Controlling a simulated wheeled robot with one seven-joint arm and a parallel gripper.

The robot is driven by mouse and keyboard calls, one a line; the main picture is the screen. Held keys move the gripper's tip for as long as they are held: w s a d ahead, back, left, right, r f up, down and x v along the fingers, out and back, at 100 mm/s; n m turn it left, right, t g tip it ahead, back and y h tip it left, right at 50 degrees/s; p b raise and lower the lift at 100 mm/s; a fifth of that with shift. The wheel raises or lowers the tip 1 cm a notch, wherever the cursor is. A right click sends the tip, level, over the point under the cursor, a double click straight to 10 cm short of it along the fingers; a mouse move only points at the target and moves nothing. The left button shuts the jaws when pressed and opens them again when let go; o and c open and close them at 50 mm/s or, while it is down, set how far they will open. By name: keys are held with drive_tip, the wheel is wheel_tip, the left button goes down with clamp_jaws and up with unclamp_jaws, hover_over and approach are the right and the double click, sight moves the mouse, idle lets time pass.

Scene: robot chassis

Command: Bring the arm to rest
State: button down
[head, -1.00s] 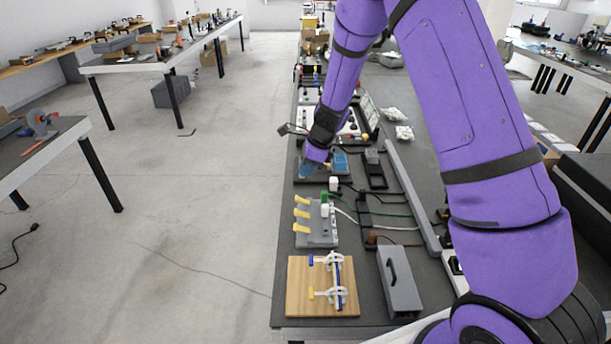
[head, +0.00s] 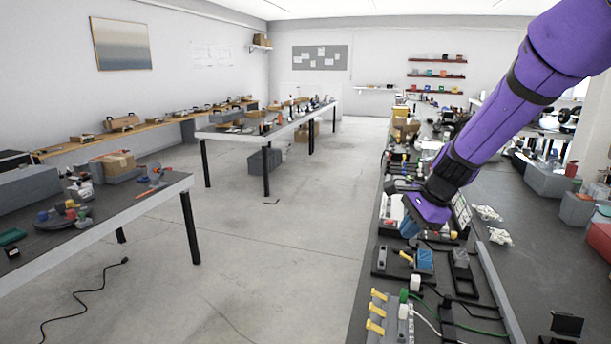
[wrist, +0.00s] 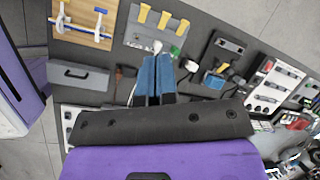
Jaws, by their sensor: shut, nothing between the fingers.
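My purple arm reaches in from the upper right of the head view. Its gripper (head: 409,228) hangs over the right-hand workbench (head: 345,338), partly hidden by the wrist. In the wrist view the two blue fingers of my gripper (wrist: 153,80) lie side by side, closed and empty. They are above the bench, between a grey box with a handle and a grey board with a blue and yellow part. I cannot tell the exact height above the bench.
On the bench are a board with yellow levers (head: 377,312), a grey handled box (wrist: 78,75), a wooden board with clamps (wrist: 88,18) and a board with a blue part (head: 424,259). Another table (head: 100,232) stands left. Clear floor (head: 270,255) lies between.

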drive_tip(key=s+d+r+n+t+h, duration=0.1)
drive_tip(key=s+r+n, duration=0.4)
drive_tip(key=s, duration=0.5)
drive_tip(key=s+d+r+n+t+h, duration=0.1)
drive_tip(key=s+d+r+n, duration=0.2)
drive_tip(key=s, duration=0.7)
drive_tip(key=s+d+r+n+t+h, duration=0.1)
drive_tip(key=s+d+r+n+h, duration=0.1)
drive_tip(key=s+r+n, duration=0.5)
drive_tip(key=s+r, duration=0.1)
drive_tip(key=s, duration=0.2)
drive_tip(key=shift+d, duration=0.25)
